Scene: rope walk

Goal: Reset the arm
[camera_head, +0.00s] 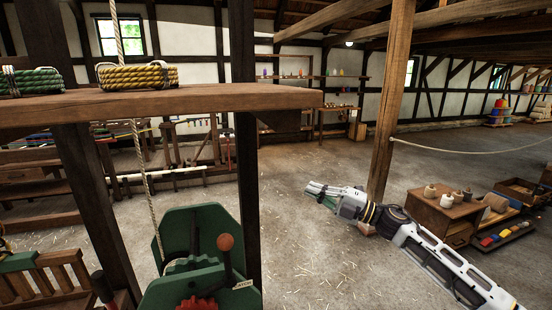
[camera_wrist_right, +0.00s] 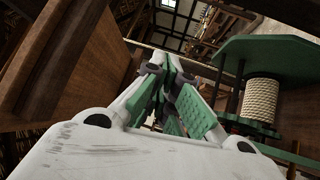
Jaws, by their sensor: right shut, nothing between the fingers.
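My right arm comes in from the lower right in the head view. Its gripper (camera_head: 318,190) is over the open floor, pointing left, clear of the green winch (camera_head: 190,245). In the right wrist view the fingers (camera_wrist_right: 172,75) are together with nothing between them. The winch's rope drum (camera_wrist_right: 264,102) shows at the right of that view, beside the gripper. My left arm and gripper are not in view.
A wooden shelf (camera_head: 160,105) with a green rope coil (camera_head: 31,82) and a yellow rope coil (camera_head: 137,77) crosses the left. A post (camera_head: 390,100) stands behind my right arm. A low wooden cabinet (camera_head: 440,215) is at the right. Floor (camera_head: 310,250) between is clear.

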